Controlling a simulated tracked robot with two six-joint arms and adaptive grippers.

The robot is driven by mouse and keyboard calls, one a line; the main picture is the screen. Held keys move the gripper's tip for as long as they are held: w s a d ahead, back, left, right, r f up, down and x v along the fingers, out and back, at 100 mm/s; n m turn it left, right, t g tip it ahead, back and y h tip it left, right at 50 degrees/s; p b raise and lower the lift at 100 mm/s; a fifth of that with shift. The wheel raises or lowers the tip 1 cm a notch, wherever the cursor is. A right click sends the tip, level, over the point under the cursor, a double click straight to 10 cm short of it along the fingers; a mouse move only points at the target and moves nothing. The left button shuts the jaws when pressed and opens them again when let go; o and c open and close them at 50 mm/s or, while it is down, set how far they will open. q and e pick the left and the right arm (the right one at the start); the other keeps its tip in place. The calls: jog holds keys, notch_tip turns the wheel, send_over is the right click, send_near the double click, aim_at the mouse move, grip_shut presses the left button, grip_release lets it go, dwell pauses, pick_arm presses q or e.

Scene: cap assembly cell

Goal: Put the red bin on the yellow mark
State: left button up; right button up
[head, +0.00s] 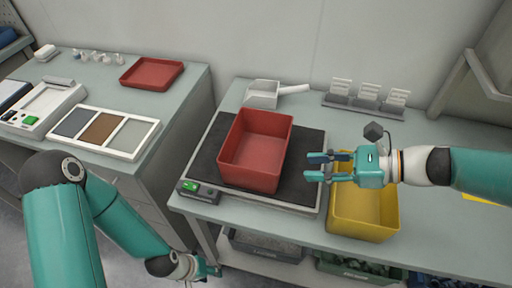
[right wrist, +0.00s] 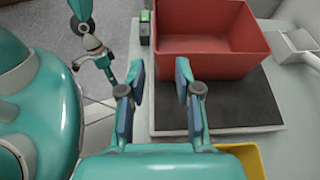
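The red bin (head: 255,150) is empty and stands upright on the dark plate of a scale (head: 300,180). In the right wrist view the red bin (right wrist: 210,44) is beyond my fingertips. My right gripper (head: 311,167) is open and empty, right of the bin and apart from it; its spread fingers also show in the right wrist view (right wrist: 160,70). A flat yellow patch (head: 480,198), probably the yellow mark, shows at the right edge, mostly hidden by my right arm. My left gripper (head: 211,271) hangs low in front of the benches, empty, too small to judge.
A yellow bin (head: 363,218) stands right of the scale, under my right gripper. A white scoop (head: 270,92) and a rack of cards (head: 367,98) are behind. The left bench holds a shallow red tray (head: 151,73). Bins sit on a shelf below.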

send_near(253, 171)
jog(key=w+x, duration=0.1)
jog(key=x, duration=0.4)
jog(key=shift+s+f+b+x, duration=0.15)
jog(key=shift+b+x, duration=0.1)
jog(key=shift+x, duration=0.6)
jog(key=shift+s+f+b+x, duration=0.1)
jog(key=shift+b+x, duration=0.15)
jog(key=shift+x, duration=0.65)
jog(key=shift+s+f+b+x, duration=0.15)
jog(key=shift+b+x, duration=0.1)
jog(key=shift+x, duration=0.6)
jog(key=shift+r, duration=0.1)
jog(key=shift+c, duration=0.3)
grip_shut()
